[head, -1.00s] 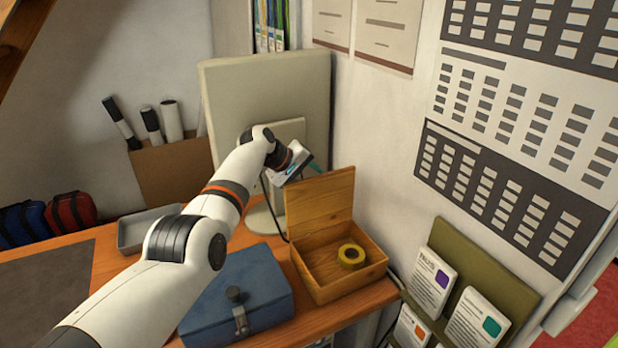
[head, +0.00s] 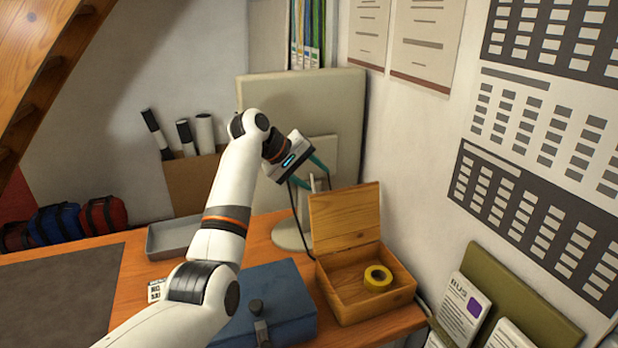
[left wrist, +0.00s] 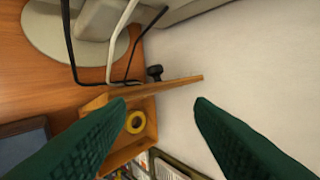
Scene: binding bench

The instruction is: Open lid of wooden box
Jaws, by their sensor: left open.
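The wooden box (head: 368,309) stands on the bench at the right, near the wall. Its lid (head: 345,218) is raised, standing nearly upright and leaning back at the rear edge. A roll of yellow tape (head: 378,279) lies inside. My left gripper (head: 315,173) is open and empty, above and behind the lid in front of the monitor. In the left wrist view, the lid (left wrist: 165,88) shows nearly edge-on between and beyond the green fingers, with the yellow tape (left wrist: 136,122) in the box below. My right gripper is not in view.
A blue metal box (head: 275,305) sits left of the wooden box. The monitor (head: 300,95) with cables stands behind. A grey tray (head: 172,238) lies at the left. A card rack (head: 520,300) hangs on the right wall. The dark mat (head: 60,300) is clear.

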